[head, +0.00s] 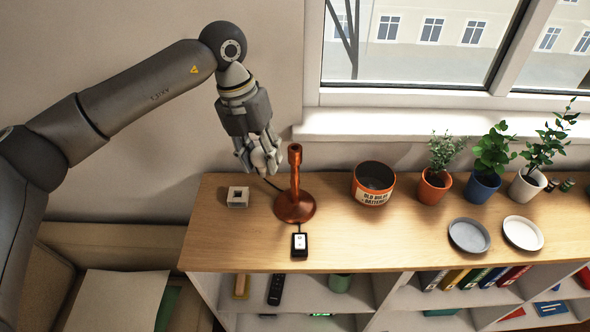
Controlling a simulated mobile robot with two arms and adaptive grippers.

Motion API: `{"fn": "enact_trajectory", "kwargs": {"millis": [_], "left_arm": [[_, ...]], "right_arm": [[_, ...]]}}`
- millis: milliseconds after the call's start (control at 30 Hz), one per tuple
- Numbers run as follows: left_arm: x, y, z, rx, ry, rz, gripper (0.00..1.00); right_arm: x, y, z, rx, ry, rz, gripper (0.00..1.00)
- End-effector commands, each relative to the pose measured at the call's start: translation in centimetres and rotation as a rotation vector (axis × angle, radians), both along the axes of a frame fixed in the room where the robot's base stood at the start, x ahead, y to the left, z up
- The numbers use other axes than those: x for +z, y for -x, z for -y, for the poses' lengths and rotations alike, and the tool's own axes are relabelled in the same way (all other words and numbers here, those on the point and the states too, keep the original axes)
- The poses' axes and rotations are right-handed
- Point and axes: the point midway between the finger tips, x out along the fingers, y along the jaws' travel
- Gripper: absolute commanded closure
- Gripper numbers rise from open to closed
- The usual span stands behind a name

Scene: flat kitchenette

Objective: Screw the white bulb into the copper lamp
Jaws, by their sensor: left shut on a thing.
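The copper lamp (294,188) stands upright on the wooden shelf top, its round base flat and its socket at the top with no bulb in it. My left gripper (262,168) points down just left of the lamp. It is shut on the white bulb (260,158), which shows partly between the fingers. The bulb is apart from the socket, to its left; its lower end is hard to make out. A small switch box (299,244) lies in front of the lamp on its cord. My right gripper is not in view.
A small white square holder (238,197) sits left of the lamp. An orange-rimmed bin for old bulbs (373,183) stands to the right. Beyond are potted plants (434,187), a grey plate (469,235) and a white plate (523,233). The window sill (400,124) runs behind.

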Motion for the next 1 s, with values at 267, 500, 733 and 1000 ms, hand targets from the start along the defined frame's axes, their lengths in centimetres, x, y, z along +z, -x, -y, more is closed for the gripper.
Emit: {"fn": "enact_trajectory", "kwargs": {"millis": [267,500,733,1000], "left_arm": [[2.1,-2.3,2.0,0.465,0.0,0.002,0.76],[3.9,-4.2,3.7,0.864,-0.001,0.003,0.76],[5.8,-5.9,5.4,1.257,-0.001,0.003,0.76],[7.5,-7.2,6.6,1.617,-0.002,0.0,0.76]], "right_arm": [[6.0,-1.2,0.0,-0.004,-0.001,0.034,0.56],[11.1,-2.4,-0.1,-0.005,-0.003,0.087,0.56],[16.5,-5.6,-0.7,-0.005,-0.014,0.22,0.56],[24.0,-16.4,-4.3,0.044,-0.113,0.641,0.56]]}}
